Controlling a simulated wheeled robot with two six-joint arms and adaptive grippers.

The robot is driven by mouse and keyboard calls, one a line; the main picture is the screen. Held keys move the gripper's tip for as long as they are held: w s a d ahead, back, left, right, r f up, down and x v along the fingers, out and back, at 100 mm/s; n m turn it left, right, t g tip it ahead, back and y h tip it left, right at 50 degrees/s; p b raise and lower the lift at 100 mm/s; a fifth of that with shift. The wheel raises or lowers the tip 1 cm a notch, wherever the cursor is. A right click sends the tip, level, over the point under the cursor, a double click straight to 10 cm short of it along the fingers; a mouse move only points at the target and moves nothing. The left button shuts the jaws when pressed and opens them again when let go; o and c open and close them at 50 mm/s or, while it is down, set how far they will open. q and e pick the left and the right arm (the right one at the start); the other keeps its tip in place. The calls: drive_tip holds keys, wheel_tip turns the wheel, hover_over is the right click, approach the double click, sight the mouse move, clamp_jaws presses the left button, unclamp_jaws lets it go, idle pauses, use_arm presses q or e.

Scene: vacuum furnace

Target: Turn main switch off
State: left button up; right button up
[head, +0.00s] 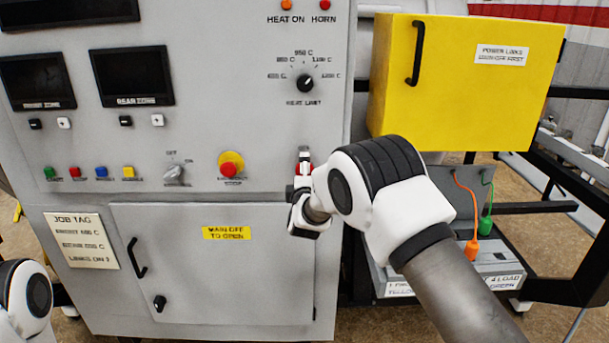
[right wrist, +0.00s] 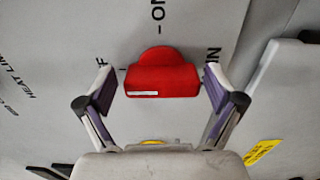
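The main switch is a red handle (right wrist: 162,80) on the grey panel, with a rounded hub and a white line along one edge. "ON" is lettered on the panel above it in the right wrist view, with other letters partly hidden at its sides. In the right wrist view my right gripper (right wrist: 158,74) is open, with one finger on each side of the handle and visible gaps. I cannot tell how deep the fingers reach. My left gripper is out of view.
On the panel are a red-and-yellow emergency button (head: 231,165), a grey selector (head: 174,175) and a heat limit knob (head: 305,83). A lower door (head: 215,270) reads "MAIN OFF TO OPEN". A yellow box (head: 460,80) juts out at the right, near my right arm.

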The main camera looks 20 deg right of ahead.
drive_tip(key=shift+f, duration=0.1)
drive_tip(key=v, duration=1.2)
